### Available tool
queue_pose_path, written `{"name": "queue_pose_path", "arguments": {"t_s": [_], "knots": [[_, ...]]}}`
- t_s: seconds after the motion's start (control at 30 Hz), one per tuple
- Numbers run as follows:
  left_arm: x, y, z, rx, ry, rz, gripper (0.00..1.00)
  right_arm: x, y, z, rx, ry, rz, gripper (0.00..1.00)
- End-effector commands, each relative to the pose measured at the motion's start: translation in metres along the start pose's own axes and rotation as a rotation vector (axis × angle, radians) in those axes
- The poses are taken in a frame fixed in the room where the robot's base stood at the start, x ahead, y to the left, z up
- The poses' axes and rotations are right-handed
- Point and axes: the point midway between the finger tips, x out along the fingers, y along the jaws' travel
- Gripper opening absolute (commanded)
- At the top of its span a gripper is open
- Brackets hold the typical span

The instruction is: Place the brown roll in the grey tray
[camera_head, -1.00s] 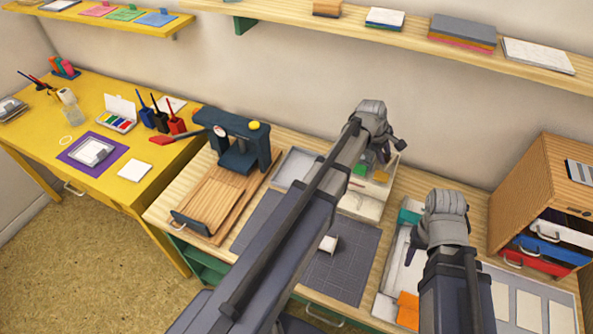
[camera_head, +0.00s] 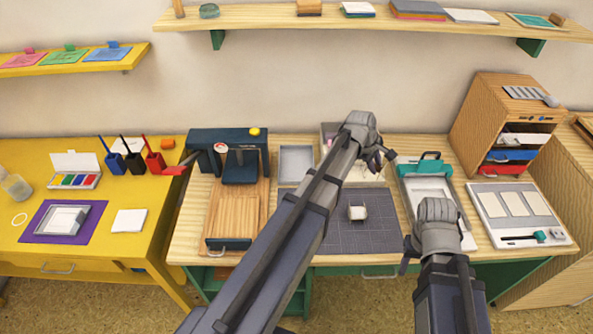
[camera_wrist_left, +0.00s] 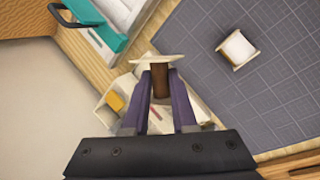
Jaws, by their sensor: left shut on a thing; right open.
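The brown roll (camera_wrist_left: 161,82) is between the fingertips of my left gripper (camera_wrist_left: 164,80) in the left wrist view. A pale flat piece (camera_wrist_left: 158,61) shows at its far end; I cannot tell whether it is joined to it. In the head view my left gripper (camera_head: 377,160) is over the right side of a white compartment box, and the roll is too small to make out. The grey tray (camera_head: 296,164) lies on the bench left of that box and looks empty. My right gripper (camera_head: 407,260) is open near the bench's front edge, its fingers partly hidden.
The white box (camera_wrist_left: 112,87) lies below my left gripper with small coloured pieces in it. A dark press (camera_head: 228,150) stands left of the tray. A teal-and-white frame (camera_head: 430,168) is at right.

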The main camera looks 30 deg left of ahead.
Motion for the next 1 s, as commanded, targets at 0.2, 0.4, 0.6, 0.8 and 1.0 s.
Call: {"name": "queue_pose_path", "arguments": {"t_s": [0.2,0.4,0.6,0.8,1.0], "knots": [[-0.002,-0.007,-0.033,-0.076,0.026,0.013,0.00,0.005,-0.001,-0.001,0.000,0.000,0.000,0.50],[-0.015,-0.032,-0.122,-0.296,0.099,0.056,0.00,0.018,-0.002,-0.001,0.000,0.000,0.000,0.50],[-0.034,-0.067,-0.204,-0.514,0.168,0.103,0.00,0.028,-0.003,-0.002,0.000,0.000,0.000,0.50],[-0.046,-0.089,-0.245,-0.630,0.206,0.130,0.00,0.032,-0.003,-0.002,0.000,0.000,0.000,0.50],[-0.049,-0.094,-0.253,-0.655,0.213,0.136,0.00,0.032,-0.003,-0.002,0.000,0.000,0.000,0.50]]}}
